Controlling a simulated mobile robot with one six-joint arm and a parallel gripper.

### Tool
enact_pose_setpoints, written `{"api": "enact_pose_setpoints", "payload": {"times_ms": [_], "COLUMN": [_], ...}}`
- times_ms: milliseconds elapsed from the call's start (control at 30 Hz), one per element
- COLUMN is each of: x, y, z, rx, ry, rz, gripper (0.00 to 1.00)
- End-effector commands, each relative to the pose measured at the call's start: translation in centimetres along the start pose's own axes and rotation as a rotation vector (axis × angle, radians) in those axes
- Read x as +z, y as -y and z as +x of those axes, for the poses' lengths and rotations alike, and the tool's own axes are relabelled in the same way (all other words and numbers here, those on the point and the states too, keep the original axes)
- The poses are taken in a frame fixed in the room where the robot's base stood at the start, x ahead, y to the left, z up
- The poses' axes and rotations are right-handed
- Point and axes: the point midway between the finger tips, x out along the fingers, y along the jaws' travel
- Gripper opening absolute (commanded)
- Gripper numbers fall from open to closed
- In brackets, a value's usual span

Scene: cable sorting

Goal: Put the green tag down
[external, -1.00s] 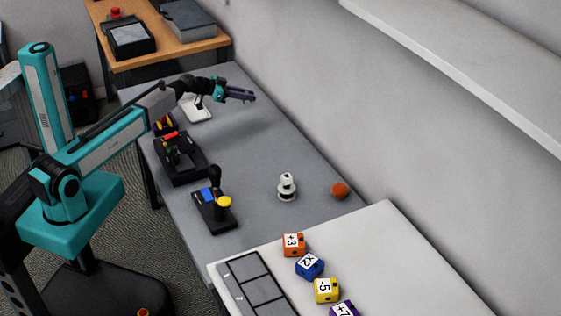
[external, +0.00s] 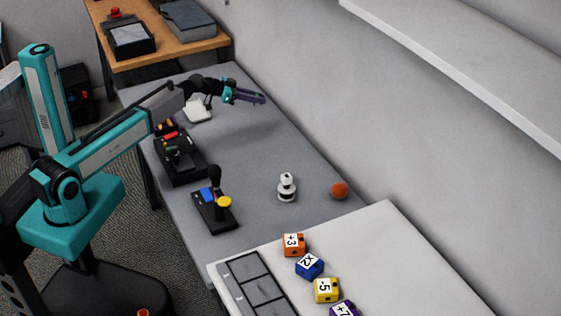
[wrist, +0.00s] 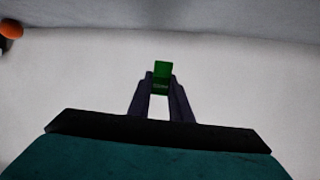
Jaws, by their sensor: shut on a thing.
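The green tag (wrist: 161,72) shows in the wrist view between the fingertips of my gripper (wrist: 160,84), which is shut on it. The part of the tag between the fingers is darker, with small unreadable marks. In the external view my gripper (external: 262,99) is stretched out over the far part of the grey table (external: 250,155), near the wall and above the surface. The tag cannot be made out in the external view.
A white pad (external: 197,112) and a dark box with coloured parts (external: 179,157) are on the table's left. A joystick (external: 215,205), a white knob-like piece (external: 287,187) and an orange ball (external: 340,190) are nearer. The grey table's middle is clear.

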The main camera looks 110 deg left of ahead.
Motion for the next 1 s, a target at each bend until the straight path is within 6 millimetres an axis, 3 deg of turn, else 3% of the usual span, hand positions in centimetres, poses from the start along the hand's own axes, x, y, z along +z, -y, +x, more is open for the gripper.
{"api": "enact_pose_setpoints", "payload": {"times_ms": [100, 500, 1000], "x": [-1.0, -4.3, -6.9], "y": [-3.1, -15.1, -31.6], "z": [2.9, 10.0, 15.5], "rx": [0.056, 0.229, 0.421], "ry": [-0.001, -0.002, -0.001], "rz": [0.024, 0.095, 0.175], "gripper": [0.0, 0.0, 0.0]}}
